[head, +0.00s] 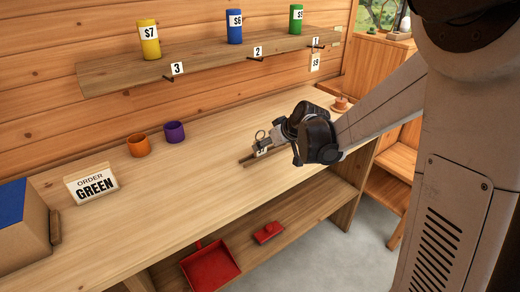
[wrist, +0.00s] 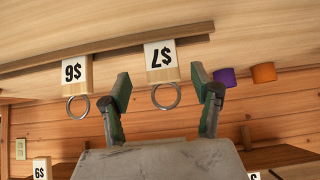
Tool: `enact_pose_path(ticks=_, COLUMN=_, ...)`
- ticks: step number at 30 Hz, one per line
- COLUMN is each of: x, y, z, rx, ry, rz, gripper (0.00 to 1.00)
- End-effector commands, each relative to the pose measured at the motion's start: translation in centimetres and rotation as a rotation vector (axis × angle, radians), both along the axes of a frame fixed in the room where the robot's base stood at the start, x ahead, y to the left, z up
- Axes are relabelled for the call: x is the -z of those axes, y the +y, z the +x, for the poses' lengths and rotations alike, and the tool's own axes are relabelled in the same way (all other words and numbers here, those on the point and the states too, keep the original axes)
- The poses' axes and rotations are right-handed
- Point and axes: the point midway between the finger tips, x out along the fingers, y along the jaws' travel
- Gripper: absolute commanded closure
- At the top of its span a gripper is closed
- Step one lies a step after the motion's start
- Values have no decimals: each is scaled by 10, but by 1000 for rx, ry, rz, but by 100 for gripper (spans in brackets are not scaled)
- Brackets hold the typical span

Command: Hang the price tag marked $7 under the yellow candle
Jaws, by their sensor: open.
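The yellow candle (head: 149,40), labelled $7, stands at the left of the wall shelf, above the hook marked 3 (head: 174,75). In the wrist view, which is upside down, the $7 tag (wrist: 161,60) is a pale wooden block with a metal ring (wrist: 175,104), resting at a wooden strip (wrist: 110,44). Another tag (wrist: 75,73), apparently $6, is beside it. My gripper (wrist: 168,92) is open, one finger on each side of the $7 tag's ring, apparently not touching it. In the head view my gripper (head: 266,143) is low over the counter.
A blue candle (head: 235,27) and a green candle (head: 296,19) stand on the shelf (head: 205,61). A tag (head: 315,63) hangs at hook 1. Orange (head: 138,146) and purple (head: 174,132) cups and an order sign (head: 91,184) stand on the counter. The counter's middle is clear.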

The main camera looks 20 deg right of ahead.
Motion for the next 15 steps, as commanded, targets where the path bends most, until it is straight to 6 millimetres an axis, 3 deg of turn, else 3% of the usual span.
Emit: enact_pose_path(ticks=15, x=34, y=17, z=34, rx=-1, ry=0, rz=-1, gripper=40)
